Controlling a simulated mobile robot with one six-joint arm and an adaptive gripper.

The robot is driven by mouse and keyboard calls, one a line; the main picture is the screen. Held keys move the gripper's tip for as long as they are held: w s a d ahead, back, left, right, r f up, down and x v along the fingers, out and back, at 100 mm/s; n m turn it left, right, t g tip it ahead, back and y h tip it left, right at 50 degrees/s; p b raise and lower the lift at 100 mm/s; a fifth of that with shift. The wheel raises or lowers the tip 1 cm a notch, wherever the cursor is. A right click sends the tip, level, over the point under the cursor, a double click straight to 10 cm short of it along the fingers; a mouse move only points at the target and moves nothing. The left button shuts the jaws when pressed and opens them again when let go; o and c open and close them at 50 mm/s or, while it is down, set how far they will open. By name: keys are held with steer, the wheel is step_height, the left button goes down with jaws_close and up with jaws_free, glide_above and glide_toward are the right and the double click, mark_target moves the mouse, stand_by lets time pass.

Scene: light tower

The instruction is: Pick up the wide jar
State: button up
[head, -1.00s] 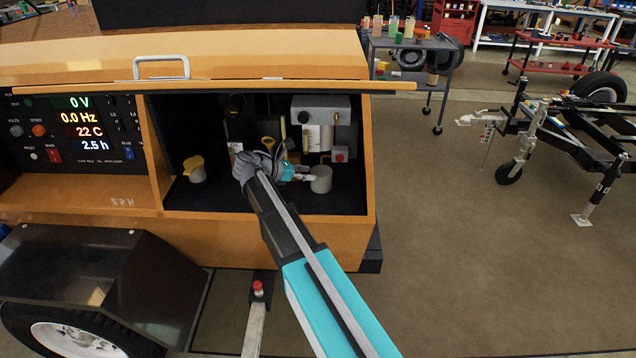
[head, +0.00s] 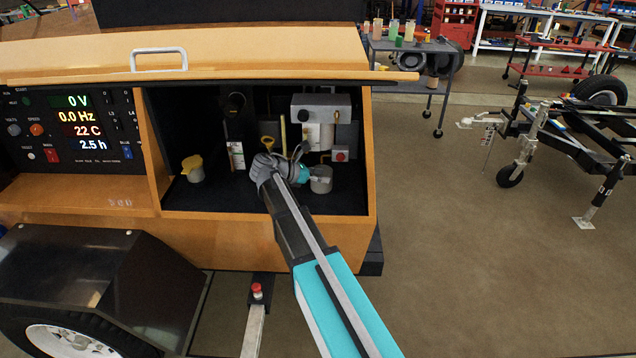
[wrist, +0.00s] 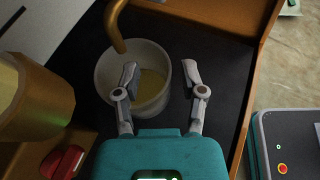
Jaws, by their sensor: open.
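The wide jar (head: 321,182) is a short, pale grey round vessel on the dark floor of the orange cabinet's open bay, at its right side. In the wrist view the jar (wrist: 104,74) is open at the top with yellowish liquid inside. My gripper (wrist: 161,72) is open and empty. Its left finger overlaps the jar's opening in the picture; its right finger lies at or just beyond the jar's right rim. I cannot tell whether either finger touches it. In the head view my gripper (head: 307,174) is just left of the jar, partly hidden by my wrist.
A bent brown pipe (wrist: 118,28) hangs over the jar's far edge. A brass-coloured cylinder (wrist: 38,98) and a red knob (wrist: 64,161) are at left. The orange bay wall (wrist: 259,75) is at right. A yellow-topped container (head: 194,170) stands at the bay's left.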

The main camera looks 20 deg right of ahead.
jaws_close()
stand_by(0.6)
steer(key=shift+r, duration=0.15)
